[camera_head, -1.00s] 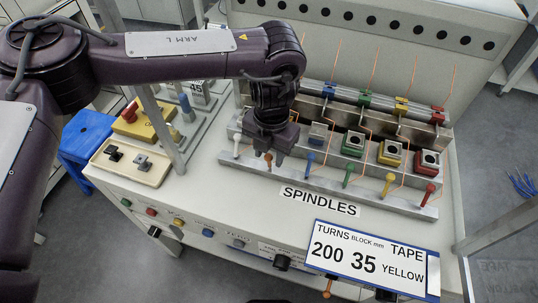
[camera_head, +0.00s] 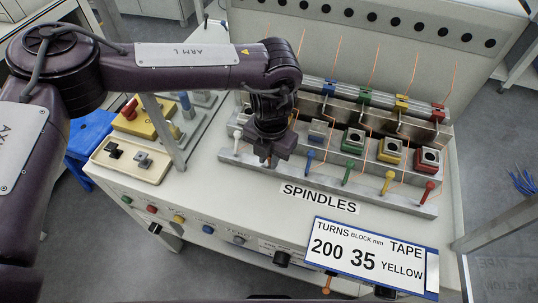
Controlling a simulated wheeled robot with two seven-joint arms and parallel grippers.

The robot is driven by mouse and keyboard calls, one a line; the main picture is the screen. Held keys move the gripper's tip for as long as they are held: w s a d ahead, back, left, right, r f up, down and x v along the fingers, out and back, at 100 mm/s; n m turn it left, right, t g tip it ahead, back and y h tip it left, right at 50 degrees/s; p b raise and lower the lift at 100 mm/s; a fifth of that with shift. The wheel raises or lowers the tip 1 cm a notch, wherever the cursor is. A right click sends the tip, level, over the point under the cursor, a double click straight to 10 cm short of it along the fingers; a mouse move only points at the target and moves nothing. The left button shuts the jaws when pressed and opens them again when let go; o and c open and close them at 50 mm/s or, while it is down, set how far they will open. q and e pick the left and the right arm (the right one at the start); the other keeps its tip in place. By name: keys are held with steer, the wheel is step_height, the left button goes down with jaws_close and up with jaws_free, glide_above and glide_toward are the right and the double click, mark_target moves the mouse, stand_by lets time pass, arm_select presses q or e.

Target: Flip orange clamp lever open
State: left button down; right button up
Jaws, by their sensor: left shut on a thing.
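The orange clamp lever stands second from the left in the row of coloured levers on the metal rail (camera_head: 330,187). It is almost wholly hidden behind my left gripper (camera_head: 268,158) now. My left gripper points down at the rail and is shut on the orange lever. The white lever (camera_head: 237,133) is just to its left and the blue lever (camera_head: 309,159) to its right. My right gripper is not in view.
Green (camera_head: 348,169), yellow (camera_head: 388,181) and red (camera_head: 427,190) levers stand farther right along the rail. Blocks and thin copper wires rise behind them. A sign (camera_head: 370,258) stands at the front right. A beige switch box (camera_head: 131,158) is at the left.

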arm_select(q)
steer(key=t+b, duration=0.1)
steer(key=s+f+t+b, duration=0.1)
steer(key=shift+a+h+b, duration=0.2)
steer(key=shift+h+b, duration=0.15)
steer(key=shift+h, duration=0.05)
steer(key=shift+s+r+t+b, duration=0.1)
steer(key=shift+r+t+b, duration=0.1)
steer(key=shift+t+b, duration=0.6)
steer(key=c, duration=1.3)
jaws_free()
steer(key=shift+c, duration=0.2)
steer(key=shift+r, duration=0.1)
steer(key=v, duration=0.7)
steer(key=shift+s+a+r, duration=0.15)
steer(key=shift+a+r, duration=0.05)
steer(key=shift+r, duration=0.15)
